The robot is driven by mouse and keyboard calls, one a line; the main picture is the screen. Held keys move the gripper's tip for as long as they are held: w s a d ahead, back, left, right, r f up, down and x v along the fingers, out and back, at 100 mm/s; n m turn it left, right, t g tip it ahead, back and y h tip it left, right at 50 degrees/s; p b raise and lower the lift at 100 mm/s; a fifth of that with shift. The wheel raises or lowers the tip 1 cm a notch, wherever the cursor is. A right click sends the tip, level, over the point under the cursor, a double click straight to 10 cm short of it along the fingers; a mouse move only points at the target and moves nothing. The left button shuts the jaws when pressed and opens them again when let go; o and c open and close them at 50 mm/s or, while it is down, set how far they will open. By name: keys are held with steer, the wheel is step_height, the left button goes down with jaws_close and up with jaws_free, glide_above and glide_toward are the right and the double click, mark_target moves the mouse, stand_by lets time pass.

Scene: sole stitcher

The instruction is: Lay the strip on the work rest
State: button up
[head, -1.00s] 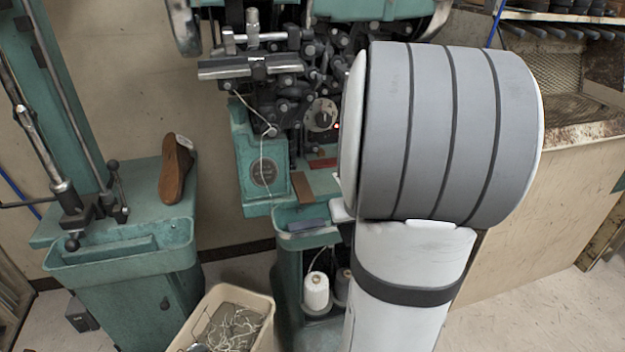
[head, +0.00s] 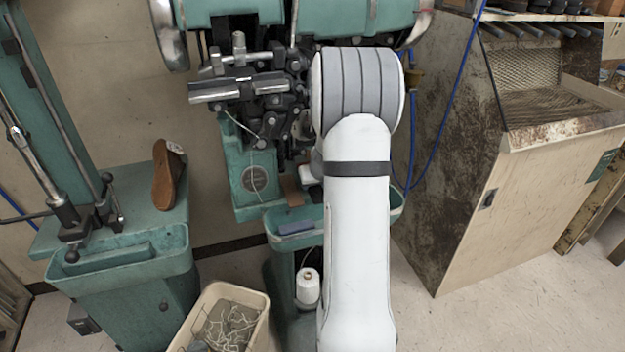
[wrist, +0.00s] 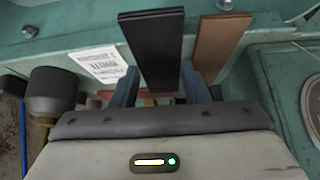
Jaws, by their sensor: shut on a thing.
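In the wrist view my gripper (wrist: 158,72) is shut on a black strip (wrist: 163,42), which sticks out beyond the two blue-grey fingers. The strip is over or against the green machine ledge (wrist: 75,22); I cannot tell whether it touches. A brown strip (wrist: 222,42) lies just right of it, and it also shows in the head view (head: 291,191). I cannot tell which part of the ledge is the work rest.
A white label (wrist: 100,63) is left of the strip, and a dark round knob (wrist: 52,92) stands near the gripper's left side. The head view shows the stitcher's metal head (head: 250,90), a green tray (head: 290,243), a shoe (head: 167,175) and a thread bin (head: 262,308).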

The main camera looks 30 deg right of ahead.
steer(key=shift+w+d+f, duration=0.25)
steer(key=shift+w+f, duration=0.35)
steer(key=shift+w, duration=0.25)
steer(key=shift+f, duration=0.15)
steer(key=shift+f+b, duration=0.2)
steer(key=shift+b, duration=0.25)
steer(key=o, duration=0.7)
steer(key=shift+r, duration=0.2)
